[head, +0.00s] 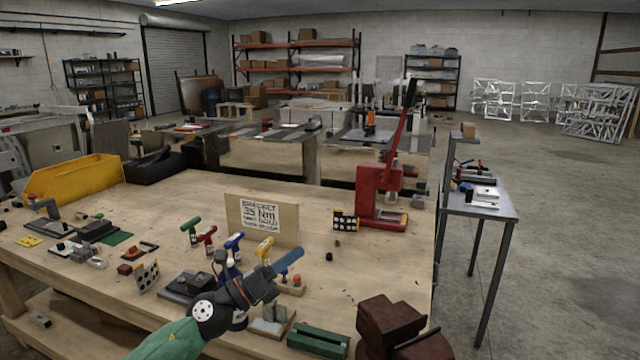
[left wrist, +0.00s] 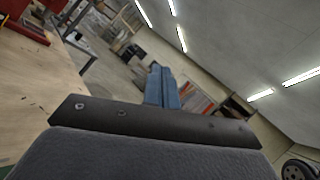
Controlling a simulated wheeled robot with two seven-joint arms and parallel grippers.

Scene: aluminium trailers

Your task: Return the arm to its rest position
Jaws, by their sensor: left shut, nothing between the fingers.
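My left arm comes in from the bottom of the head view, with a green sleeve-like link and a dark wrist. My left gripper (head: 298,253) has blue fingers and is above the front middle of the wooden workbench (head: 330,290). In the left wrist view, its two blue fingers (left wrist: 161,72) lie together, shut with nothing between them. They point away from the bench toward the far room. My right gripper shows in neither view.
A dark red vise (head: 388,325) is at the front right, near a green block (head: 318,340). A yellow bin (head: 80,184) is at left.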

